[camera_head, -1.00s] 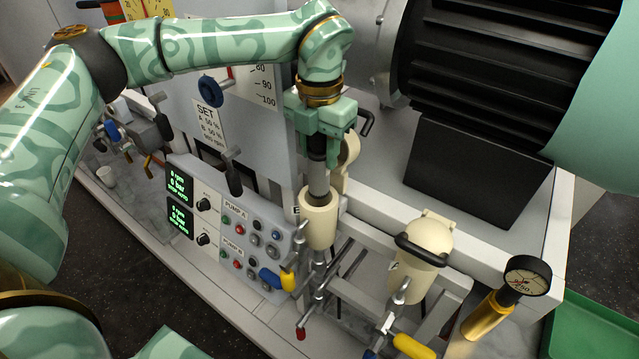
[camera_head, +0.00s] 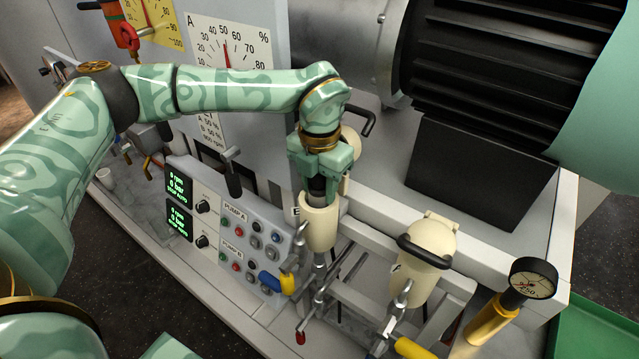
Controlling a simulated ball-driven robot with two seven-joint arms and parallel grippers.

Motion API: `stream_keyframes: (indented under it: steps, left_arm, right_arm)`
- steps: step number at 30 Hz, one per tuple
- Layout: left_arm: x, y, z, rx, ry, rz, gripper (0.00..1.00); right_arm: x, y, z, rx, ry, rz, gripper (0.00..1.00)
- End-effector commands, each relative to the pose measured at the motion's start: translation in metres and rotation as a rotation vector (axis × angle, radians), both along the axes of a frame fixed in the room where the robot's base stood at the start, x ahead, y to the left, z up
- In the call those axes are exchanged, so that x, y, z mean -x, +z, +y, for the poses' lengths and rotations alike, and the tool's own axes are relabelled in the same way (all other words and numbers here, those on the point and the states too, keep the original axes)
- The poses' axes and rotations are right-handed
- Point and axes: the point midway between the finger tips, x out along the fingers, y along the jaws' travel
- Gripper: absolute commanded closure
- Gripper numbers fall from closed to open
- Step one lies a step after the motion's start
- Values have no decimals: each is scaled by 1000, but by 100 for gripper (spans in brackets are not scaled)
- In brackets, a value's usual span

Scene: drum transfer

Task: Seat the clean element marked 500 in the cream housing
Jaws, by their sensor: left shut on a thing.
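My left gripper (camera_head: 319,180) points straight down over the cream housing (camera_head: 320,226) and is shut on the grey element (camera_head: 317,188). Only a short dark top part of the element shows between the jaws and the rim. Its lower part is hidden inside the housing. I cannot read a number on it, nor tell whether it touches the bottom. A second cream housing (camera_head: 424,250), marked A, stands to the right with its lid and a black handle on. My right gripper is not in view.
A control panel (camera_head: 235,225) with displays and buttons stands left of the housing. Valves with blue, yellow and red handles sit below. A pressure gauge (camera_head: 533,279) stands at the right. A green tray (camera_head: 595,330) lies at the lower right.

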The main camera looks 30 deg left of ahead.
Motion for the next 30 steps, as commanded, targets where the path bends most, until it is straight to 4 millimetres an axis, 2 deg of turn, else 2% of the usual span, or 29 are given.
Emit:
stream_keyframes:
  steps: [13, 14, 15, 20, 23, 25, 30]
  left_arm:
    - [1, -14, 0, -2, -1, 6, 94]
    - [2, -15, 0, -3, -1, 8, 55]
    - [2, -16, 0, -3, -1, 10, 45]
    - [2, -14, 0, -2, -2, 10, 45]
    - [3, -4, 0, -2, -2, 10, 42]
    - [2, 9, 0, -3, 0, 8, 42]
    - [0, 55, 0, -1, 0, 0, 42]
  right_arm:
    - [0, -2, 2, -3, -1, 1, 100]
    - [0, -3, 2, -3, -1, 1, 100]
    - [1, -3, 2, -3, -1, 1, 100]
    - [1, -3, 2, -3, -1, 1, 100]
    - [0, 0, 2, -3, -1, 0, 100]
    - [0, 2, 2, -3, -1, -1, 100]
    - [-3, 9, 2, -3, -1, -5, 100]
